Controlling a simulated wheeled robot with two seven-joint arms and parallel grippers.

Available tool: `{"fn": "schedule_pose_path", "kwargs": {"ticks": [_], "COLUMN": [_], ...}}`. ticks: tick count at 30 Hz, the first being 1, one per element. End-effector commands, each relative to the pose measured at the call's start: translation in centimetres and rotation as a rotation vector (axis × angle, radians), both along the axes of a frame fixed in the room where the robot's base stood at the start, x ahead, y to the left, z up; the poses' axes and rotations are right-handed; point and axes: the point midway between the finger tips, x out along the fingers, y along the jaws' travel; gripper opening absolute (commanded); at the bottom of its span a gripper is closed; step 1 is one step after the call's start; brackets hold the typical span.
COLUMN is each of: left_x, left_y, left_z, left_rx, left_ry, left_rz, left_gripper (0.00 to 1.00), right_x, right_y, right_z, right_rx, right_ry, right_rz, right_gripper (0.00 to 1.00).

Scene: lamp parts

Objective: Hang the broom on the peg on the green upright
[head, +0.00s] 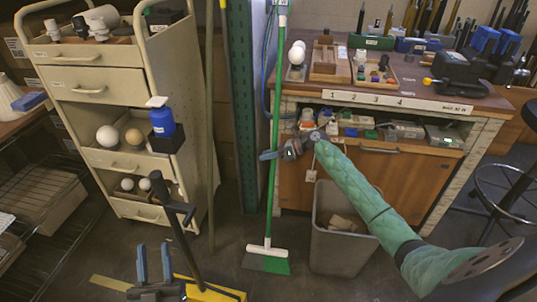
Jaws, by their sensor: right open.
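The broom (276,120) stands near upright, with a long green handle and a white and green head (266,258) at the floor. Its top runs out of the picture. The green upright (243,100) is a dark column just left of the handle; I cannot make out its peg. My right gripper (275,154), on the green-sleeved arm, is open at the handle's mid height. I cannot tell whether the handle is between its fingers. My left gripper (154,264) is low at the left, its two blue fingers apart and pointing up, with nothing seen between them.
A workbench (410,97) with small parts and tools stands right of the broom. A grey bin (342,250) is in front of it. A cream drawer cart (95,88) stands left of the upright. A yellow-based object (215,292) lies near my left gripper. A stool (500,170) is far right.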

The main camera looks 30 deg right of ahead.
Motion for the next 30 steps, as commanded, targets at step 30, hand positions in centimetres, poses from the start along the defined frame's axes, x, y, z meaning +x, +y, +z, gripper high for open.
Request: {"fn": "schedule_pose_path", "kwargs": {"ticks": [30], "left_x": [2.1], "left_y": [-1.1], "left_z": [-10.2], "left_rx": [0.080], "left_ry": [0.328], "left_rz": [-0.017], "left_gripper": [0.36], "right_x": [-3.3], "right_y": [-6.2], "right_z": [10.6], "right_rx": [0.000], "right_ry": [-0.001], "right_rz": [0.000], "right_gripper": [0.42]}}
